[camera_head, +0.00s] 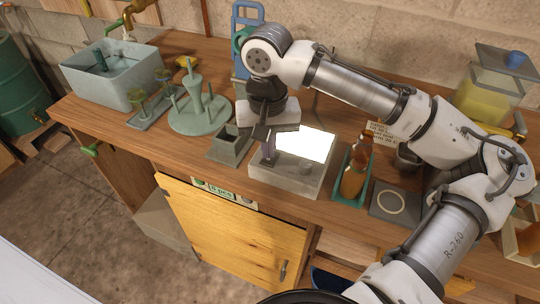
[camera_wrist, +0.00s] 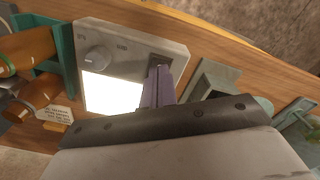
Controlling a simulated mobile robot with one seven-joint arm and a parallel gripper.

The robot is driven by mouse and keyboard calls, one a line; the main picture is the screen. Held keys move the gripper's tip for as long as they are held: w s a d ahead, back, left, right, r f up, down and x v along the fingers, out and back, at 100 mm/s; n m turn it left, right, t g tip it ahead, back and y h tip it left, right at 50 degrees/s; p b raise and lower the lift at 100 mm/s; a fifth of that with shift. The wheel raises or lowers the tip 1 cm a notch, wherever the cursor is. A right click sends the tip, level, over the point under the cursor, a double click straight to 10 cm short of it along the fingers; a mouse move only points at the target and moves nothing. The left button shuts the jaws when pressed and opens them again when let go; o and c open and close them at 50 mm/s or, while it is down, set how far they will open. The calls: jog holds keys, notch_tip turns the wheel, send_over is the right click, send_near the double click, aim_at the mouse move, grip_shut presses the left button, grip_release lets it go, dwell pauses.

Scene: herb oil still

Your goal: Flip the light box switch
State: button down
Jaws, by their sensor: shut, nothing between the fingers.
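The light box (camera_head: 283,177) is a pale grey box on the wooden bench, with a bright white lit panel (camera_head: 306,146) on top. In the wrist view the light box (camera_wrist: 128,41) shows a round grey knob (camera_wrist: 96,59) beside the lit panel (camera_wrist: 112,95). My gripper (camera_head: 268,160) is shut and empty, pointing down over the left part of the box. In the wrist view its fingertips (camera_wrist: 159,68) are over a dark patch near the box's corner. The switch itself is mostly hidden by the fingers, and I cannot tell whether they touch it.
A small grey-green square pot (camera_head: 229,145) stands close to the left of the box. An amber bottle (camera_head: 355,173) in a teal holder stands close to the right, with a dark plate (camera_head: 397,201) beyond it. The bench's front edge is just in front of the box.

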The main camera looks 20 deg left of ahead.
jog(key=shift+f+b, duration=0.35)
jog(key=shift+f, duration=0.4)
jog(key=shift+r, duration=0.2)
notch_tip(320, 180, up, 7)
jog(key=p, duration=0.7)
jog(key=shift+f, duration=0.1)
jog(key=shift+f, duration=0.1)
dwell(0.4)
